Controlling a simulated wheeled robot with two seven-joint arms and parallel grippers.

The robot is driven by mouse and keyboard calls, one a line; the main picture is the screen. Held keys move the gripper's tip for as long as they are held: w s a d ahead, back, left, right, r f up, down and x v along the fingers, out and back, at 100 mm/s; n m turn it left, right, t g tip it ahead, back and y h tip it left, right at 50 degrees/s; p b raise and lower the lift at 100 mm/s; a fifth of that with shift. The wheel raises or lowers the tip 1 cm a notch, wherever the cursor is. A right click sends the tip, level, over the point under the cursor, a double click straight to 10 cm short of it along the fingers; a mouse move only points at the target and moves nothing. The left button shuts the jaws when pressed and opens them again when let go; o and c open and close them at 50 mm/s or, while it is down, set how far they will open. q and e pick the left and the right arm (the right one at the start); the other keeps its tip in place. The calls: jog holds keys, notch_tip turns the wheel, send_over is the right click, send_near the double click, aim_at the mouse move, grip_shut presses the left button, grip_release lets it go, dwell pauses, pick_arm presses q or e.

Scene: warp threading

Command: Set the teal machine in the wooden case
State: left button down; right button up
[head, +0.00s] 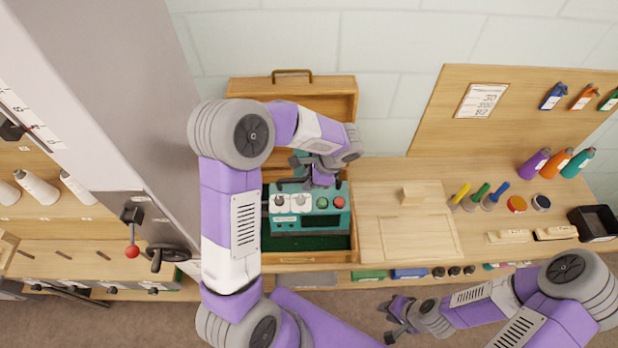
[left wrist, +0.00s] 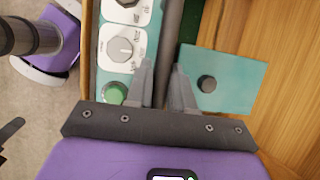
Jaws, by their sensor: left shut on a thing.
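The teal machine (head: 310,222) has white dial panels plus green and red buttons. In the head view it is within the outline of the open wooden case (head: 300,258), with the case's dark green floor showing in front of it. I cannot tell whether it touches the floor. My left gripper (head: 318,182) is over the machine's back part, partly hidden by its arm. In the left wrist view its fingers (left wrist: 162,88) are shut on the machine's dark bar handle (left wrist: 170,45). My right gripper (head: 392,318) is empty and open, low in front of the bench.
The case lid (head: 335,85) stands open at the back. A grey machine column with a red-knobbed lever (head: 132,250) stands at left.

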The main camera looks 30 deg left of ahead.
pick_arm(q)
jog(key=shift+f+b, duration=4.35)
jog(key=shift+f, duration=1.1)
jog(key=shift+g+h+p, duration=0.3)
jog(key=shift+g+p, duration=0.2)
jog(key=shift+p, duration=0.95)
jog(key=shift+f, duration=0.15)
jog(key=shift+f+g+b, duration=0.3)
jog(key=shift+f+b, duration=0.1)
jog(key=shift+f, duration=0.7)
